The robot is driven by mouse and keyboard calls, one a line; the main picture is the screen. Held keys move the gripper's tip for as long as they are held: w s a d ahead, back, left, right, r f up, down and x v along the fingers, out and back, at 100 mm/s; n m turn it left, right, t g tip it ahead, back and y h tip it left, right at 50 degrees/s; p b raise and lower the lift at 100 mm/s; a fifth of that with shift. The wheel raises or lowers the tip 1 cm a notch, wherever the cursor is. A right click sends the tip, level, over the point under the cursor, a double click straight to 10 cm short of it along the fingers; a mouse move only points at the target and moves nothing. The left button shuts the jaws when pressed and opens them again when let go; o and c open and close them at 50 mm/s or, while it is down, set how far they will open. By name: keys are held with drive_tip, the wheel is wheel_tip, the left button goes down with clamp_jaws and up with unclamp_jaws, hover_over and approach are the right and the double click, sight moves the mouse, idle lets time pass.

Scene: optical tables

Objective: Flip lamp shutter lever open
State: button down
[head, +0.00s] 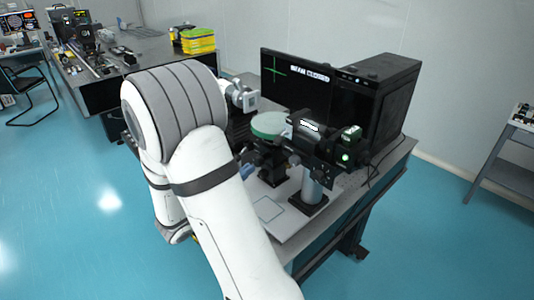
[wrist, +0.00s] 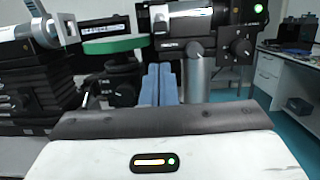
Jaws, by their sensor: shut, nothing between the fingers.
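The lamp (head: 318,137) is a dark housing with a green light, carried on a grey post over the optical table (head: 382,180). It also shows at the top of the wrist view (wrist: 200,45). A small dark knob or lever (wrist: 240,46) sits on its right side there; I cannot tell for certain that this is the shutter lever. My gripper has blue fingers (wrist: 160,78), closed together and empty, pointing towards the underside of the lamp, left of the post. In the head view my arm hides most of the gripper; a bit of blue (head: 247,171) shows.
A monitor (head: 292,80) behind the lamp reads "BEAM CLOSED", beside a black computer case (head: 378,95). A round green-topped part (head: 268,124) and stacked dark stages (wrist: 38,85) stand left of the lamp. A white plate (head: 268,208) lies clear in front.

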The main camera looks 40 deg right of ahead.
sight(278, 140)
drive_tip(key=p+x, duration=0.3)
drive_tip(key=x, duration=0.7)
drive_tip(key=shift+s, duration=0.1)
